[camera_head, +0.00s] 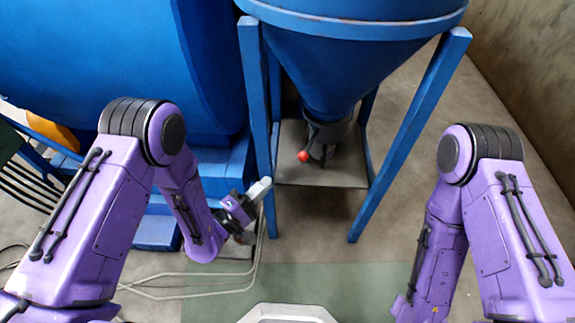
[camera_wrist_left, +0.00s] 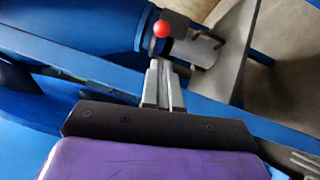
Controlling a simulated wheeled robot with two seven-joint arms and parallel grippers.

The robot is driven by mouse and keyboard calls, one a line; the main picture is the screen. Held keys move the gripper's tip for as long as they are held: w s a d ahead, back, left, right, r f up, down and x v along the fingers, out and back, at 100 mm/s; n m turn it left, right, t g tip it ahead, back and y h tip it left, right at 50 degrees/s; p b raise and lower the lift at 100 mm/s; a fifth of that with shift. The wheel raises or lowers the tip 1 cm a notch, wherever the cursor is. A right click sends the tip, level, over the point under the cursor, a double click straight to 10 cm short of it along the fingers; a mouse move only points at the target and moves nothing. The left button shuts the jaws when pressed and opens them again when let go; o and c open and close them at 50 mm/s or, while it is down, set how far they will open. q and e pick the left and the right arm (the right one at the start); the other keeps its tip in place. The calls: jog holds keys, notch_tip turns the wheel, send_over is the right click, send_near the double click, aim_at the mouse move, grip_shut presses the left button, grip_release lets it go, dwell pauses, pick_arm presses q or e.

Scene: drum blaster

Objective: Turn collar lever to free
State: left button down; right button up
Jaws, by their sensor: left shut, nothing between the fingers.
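The collar lever shows as a red ball knob (camera_head: 303,156) at the dark collar (camera_head: 326,135) under the blue hopper cone. In the left wrist view the red knob (camera_wrist_left: 162,28) is just beyond the fingertips, beside the grey collar (camera_wrist_left: 197,47). My left gripper (camera_head: 266,184) is shut and empty, left of the knob and near the hopper's front left leg. In the left wrist view its closed fingers (camera_wrist_left: 160,66) point toward the knob, and a gap seems to remain between them. The lever's arm behind the knob is mostly hidden. My right gripper is out of view.
The blue hopper (camera_head: 345,60) stands on blue legs (camera_head: 410,135), with a grey plate (camera_head: 340,176) below the collar. A large blue drum (camera_head: 90,50) and blue steps are at the left. Pale hoses (camera_head: 190,290) lie on the floor. Floor right of the legs is clear.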

pick_arm(q)
jog(key=x, duration=0.9)
jog(key=shift+d, duration=0.1)
